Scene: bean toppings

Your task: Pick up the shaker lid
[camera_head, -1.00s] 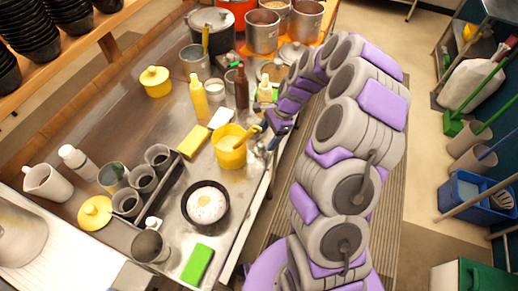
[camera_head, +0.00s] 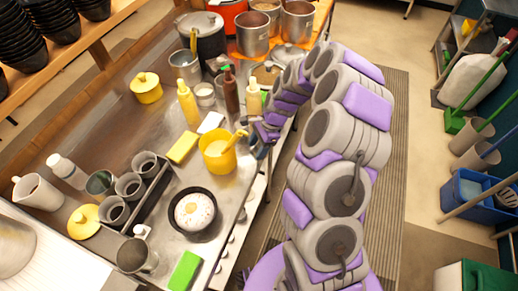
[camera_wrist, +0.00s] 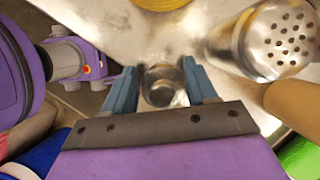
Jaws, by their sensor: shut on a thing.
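My gripper (camera_wrist: 160,88) has two blue fingers, shut on a small shiny metal piece that looks like the shaker lid (camera_wrist: 160,94). No holes show on this piece, and its lower part is hidden by the gripper's palm. In the head view my gripper (camera_head: 259,150) is at the counter's right edge, just right of a yellow pot (camera_head: 216,163); the held piece is too small to make out there.
A black pan with an egg (camera_head: 193,211), a yellow sponge (camera_head: 182,147) and a green sponge (camera_head: 185,271) are on the counter. Bottles (camera_head: 188,104) and metal pots (camera_head: 254,35) crowd its far end.

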